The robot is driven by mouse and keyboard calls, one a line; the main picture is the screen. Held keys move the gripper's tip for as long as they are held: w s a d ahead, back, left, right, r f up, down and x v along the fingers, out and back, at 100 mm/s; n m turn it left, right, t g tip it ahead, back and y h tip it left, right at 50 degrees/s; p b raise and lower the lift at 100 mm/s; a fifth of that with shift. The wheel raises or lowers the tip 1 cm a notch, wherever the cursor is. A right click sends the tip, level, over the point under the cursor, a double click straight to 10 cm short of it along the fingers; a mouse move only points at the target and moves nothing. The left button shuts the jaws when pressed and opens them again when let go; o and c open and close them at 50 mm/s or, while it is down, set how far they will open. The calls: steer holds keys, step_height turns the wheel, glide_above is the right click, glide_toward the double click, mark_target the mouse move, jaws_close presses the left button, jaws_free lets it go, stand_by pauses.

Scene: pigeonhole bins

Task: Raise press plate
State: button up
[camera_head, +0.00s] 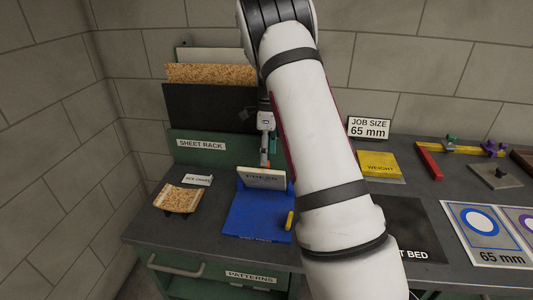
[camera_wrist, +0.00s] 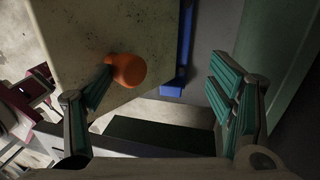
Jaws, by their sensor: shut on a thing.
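The pale press plate (camera_head: 262,179), lettered PRESS, stands steeply raised at the back of the blue press base (camera_head: 257,214). In the wrist view the plate (camera_wrist: 90,30) is large, with an orange knob (camera_wrist: 127,70) on its face. My gripper (camera_head: 267,150) is at the plate's top edge, behind it. In the wrist view my gripper (camera_wrist: 165,95) has its left finger against the knob and its right finger off to the side. A yellow piece (camera_head: 290,220) sits at the base's right edge.
A chipboard piece on a cradle (camera_head: 178,199) lies left of the press. The sheet rack (camera_head: 200,146) stands behind with tall boards. A yellow weight (camera_head: 379,165) and the dark bed (camera_head: 412,225) are to the right. My arm hides the bench middle.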

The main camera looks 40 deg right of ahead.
steer(key=shift+s+d+f, duration=0.1)
steer(key=shift+d+f, duration=0.2)
steer(key=shift+f, duration=0.25)
steer(key=o, duration=1.1)
steer(key=shift+f, duration=0.1)
steer(key=shift+c, duration=0.6)
steer(key=shift+o, duration=0.2)
steer(key=shift+d, duration=0.1)
steer(key=shift+c, duration=0.3)
